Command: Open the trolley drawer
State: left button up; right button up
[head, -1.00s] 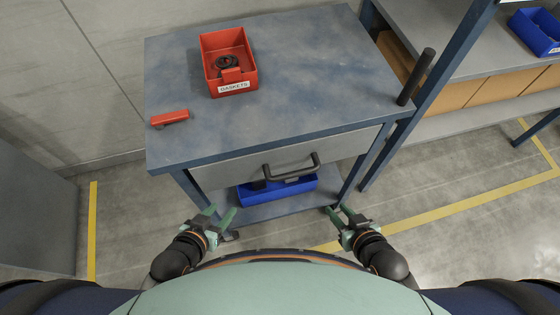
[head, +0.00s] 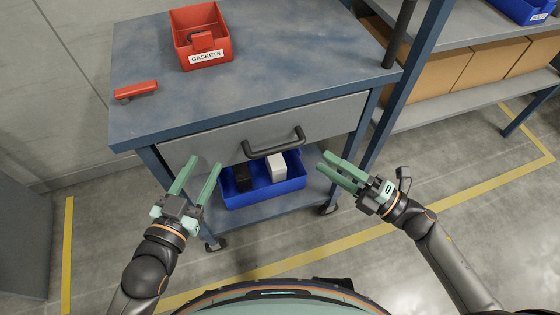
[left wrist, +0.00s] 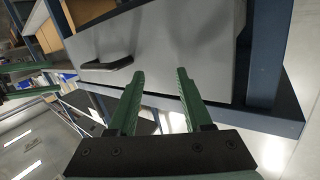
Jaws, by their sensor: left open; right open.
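The trolley (head: 250,75) has a blue-grey top, and its grey drawer (head: 220,140) looks shut under the front edge. The drawer's dark bar handle (head: 273,143) is at the middle of the drawer front. My left gripper (head: 201,166) is open and empty, in front of the drawer's left part, left of the handle. In the left wrist view the drawer front (left wrist: 160,45) lies past the open fingers, with the handle (left wrist: 106,65) to the upper left. My right gripper (head: 328,166) is open and empty, right of and below the handle, pointing left. Neither gripper touches the handle.
A red bin labelled GASKETS (head: 201,38) and a red-handled item (head: 135,90) lie on the trolley top. A blue bin (head: 262,190) with small items sits on the lower shelf. A dark upright push handle (head: 399,35) and shelving with cardboard boxes (head: 490,62) stand to the right.

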aim_at(276, 147)
jog(key=w+a+n, duration=0.1)
jog(key=a, duration=0.2)
jog(key=w+a+n+g, duration=0.1)
jog(key=a, duration=0.3)
jog(key=w+a+n+g+y, duration=0.1)
jog(key=a, duration=0.2)
jog(key=shift+w+a+r+b, duration=0.15)
jog(key=shift+w+r+b, duration=0.15)
jog(key=shift+w, duration=0.05)
pick_arm(q)
jog(key=shift+d+r+m+t+h, duration=0.1)
jog(key=shift+r+m+t+h, duration=0.3)
jog(key=shift+r, duration=0.85)
pick_arm(e)
jog(key=shift+w+a, duration=0.25)
jog(key=shift+a, duration=0.3)
grip_shut()
